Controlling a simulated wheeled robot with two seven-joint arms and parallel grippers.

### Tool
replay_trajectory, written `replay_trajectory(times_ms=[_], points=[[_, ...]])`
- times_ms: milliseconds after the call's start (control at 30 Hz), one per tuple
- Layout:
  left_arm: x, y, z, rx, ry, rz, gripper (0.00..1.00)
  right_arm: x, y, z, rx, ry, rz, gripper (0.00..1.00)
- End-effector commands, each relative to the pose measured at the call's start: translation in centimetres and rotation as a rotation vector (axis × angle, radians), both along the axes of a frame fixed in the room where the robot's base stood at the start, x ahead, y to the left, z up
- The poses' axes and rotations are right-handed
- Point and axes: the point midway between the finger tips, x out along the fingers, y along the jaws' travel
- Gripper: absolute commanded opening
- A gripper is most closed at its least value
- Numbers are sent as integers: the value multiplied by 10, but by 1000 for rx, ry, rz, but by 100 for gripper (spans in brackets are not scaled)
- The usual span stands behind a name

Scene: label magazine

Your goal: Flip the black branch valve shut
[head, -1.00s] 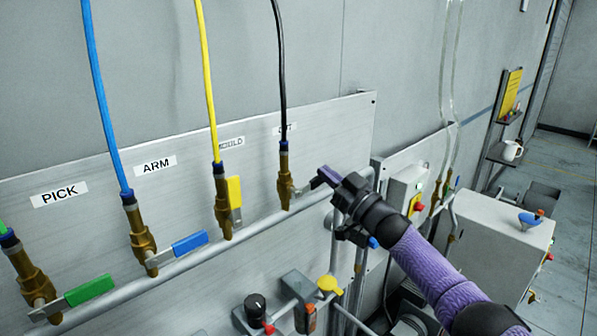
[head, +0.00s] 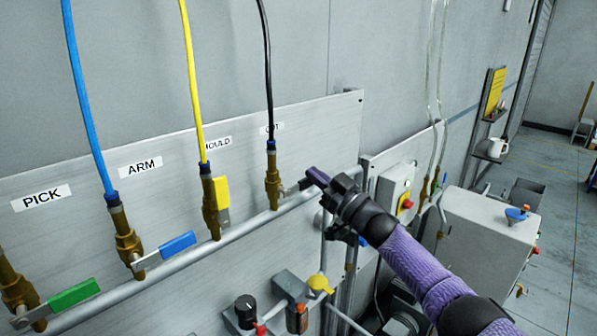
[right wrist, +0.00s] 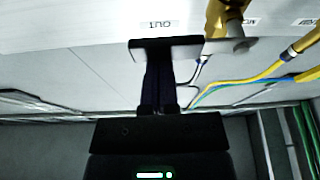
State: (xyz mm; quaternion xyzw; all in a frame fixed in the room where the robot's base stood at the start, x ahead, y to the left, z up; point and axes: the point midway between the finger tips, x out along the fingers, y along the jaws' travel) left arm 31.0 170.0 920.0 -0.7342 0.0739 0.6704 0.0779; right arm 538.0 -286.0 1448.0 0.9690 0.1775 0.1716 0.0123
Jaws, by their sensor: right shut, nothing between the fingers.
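The black branch valve (head: 272,182) is a brass body under a black hose, on the pipe below a partly hidden label. Its metal lever sticks out to the right, towards my right gripper (head: 316,178). The lever's dark grip is mostly hidden by the fingers in the head view. In the right wrist view a flat black bar (right wrist: 165,48), which looks like this grip, lies across the tips of my shut right gripper (right wrist: 160,85). The fingers appear to be against it, but contact is unclear. The brass valve (right wrist: 226,22) is beside it. My left gripper is out of view.
Left along the same pipe (head: 190,252) stand valves with a yellow lever (head: 222,192), a blue lever (head: 178,244) and a green lever (head: 74,294). The yellow one is upright. Below are a black knob (head: 245,305) and a yellow-topped part (head: 320,284).

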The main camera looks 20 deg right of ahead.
Motion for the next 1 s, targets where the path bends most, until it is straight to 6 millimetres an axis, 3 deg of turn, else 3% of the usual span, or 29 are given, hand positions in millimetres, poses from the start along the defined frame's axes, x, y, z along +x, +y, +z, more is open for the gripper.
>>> replay_trajectory(times_ms=[200,233,333,600,1000], points=[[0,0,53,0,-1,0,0,1,8,53,2,-1,-1,0],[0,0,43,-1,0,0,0,-7,4,39,-2,2,-2,0],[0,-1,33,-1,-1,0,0,-31,-5,23,-3,4,-1,0],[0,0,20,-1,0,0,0,-77,-22,5,-1,3,-1,0],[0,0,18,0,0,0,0,-88,-26,5,1,-1,-1,0]])
